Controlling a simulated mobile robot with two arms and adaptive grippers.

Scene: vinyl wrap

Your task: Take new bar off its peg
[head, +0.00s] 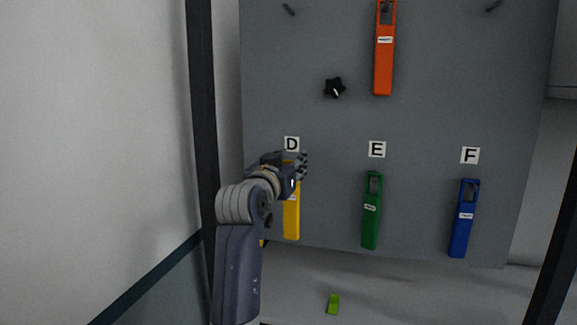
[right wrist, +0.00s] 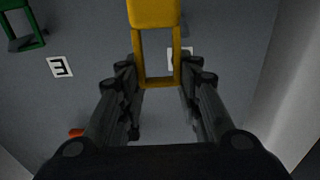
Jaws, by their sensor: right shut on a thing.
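The yellow bar (head: 291,218) hangs upright on the grey board below the label D. My right gripper (head: 298,166) is at its top end and covers part of it. In the right wrist view the fingers of the right gripper (right wrist: 160,76) are on both sides of the open frame of the yellow bar (right wrist: 153,14), shut on it. The peg at D is hidden, so I cannot tell whether the bar is still on it. My left gripper is not in view.
A green bar (head: 371,225) hangs below E and a blue bar (head: 462,228) below F. An orange bar (head: 383,65) hangs higher up, with a black knob (head: 335,88) to its left. Dark posts stand at both sides.

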